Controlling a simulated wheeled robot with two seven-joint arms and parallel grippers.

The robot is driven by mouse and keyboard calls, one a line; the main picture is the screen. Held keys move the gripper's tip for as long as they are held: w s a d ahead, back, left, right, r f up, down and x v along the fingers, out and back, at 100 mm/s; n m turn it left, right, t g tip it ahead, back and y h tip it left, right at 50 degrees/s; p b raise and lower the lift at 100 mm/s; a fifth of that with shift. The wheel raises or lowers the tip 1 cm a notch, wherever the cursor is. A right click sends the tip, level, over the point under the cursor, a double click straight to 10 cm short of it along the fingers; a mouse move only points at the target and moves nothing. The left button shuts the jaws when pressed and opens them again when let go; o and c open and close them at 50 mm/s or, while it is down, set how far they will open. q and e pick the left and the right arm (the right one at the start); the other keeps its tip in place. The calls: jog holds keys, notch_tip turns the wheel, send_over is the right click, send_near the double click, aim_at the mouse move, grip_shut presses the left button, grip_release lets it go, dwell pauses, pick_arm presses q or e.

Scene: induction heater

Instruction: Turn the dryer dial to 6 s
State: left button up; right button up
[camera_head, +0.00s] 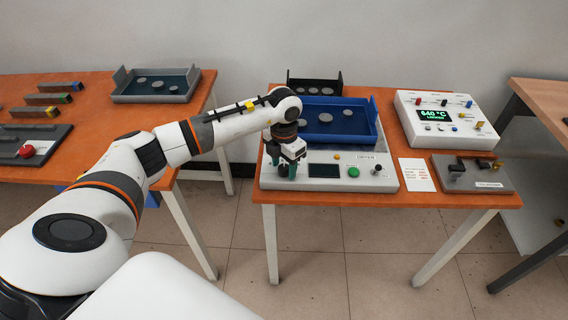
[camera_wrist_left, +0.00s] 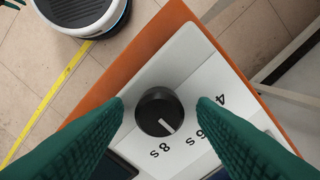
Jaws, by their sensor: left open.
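The dryer (camera_head: 384,182) is a light grey box at the front left of the middle table, with a dark display, a green button and a small black knob. Its black dial (camera_wrist_left: 152,104) has a white pointer line and shows in the left wrist view, beside the printed marks 8 s, 6 s and 4. The pointer sits between 8 s and 6 s. My left gripper (camera_head: 285,172) is over the left end of the dryer and hides the dial in the head view. Its green fingers (camera_wrist_left: 160,103) are open, one on each side of the dial, apart from it as far as I can see.
A blue tray (camera_head: 372,139) with grey discs sits behind the dryer panel. A heater unit (camera_head: 440,138) showing 640 °C, a white card (camera_head: 417,175) and a grey fixture (camera_head: 490,181) are to the right. Another orange table (camera_head: 90,100) stands left, across a floor gap.

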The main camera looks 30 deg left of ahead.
aim_at(284, 167)
pick_arm(q)
notch_tip(284, 167, up, 12)
jog(key=b, duration=0.1)
dwell(0.5)
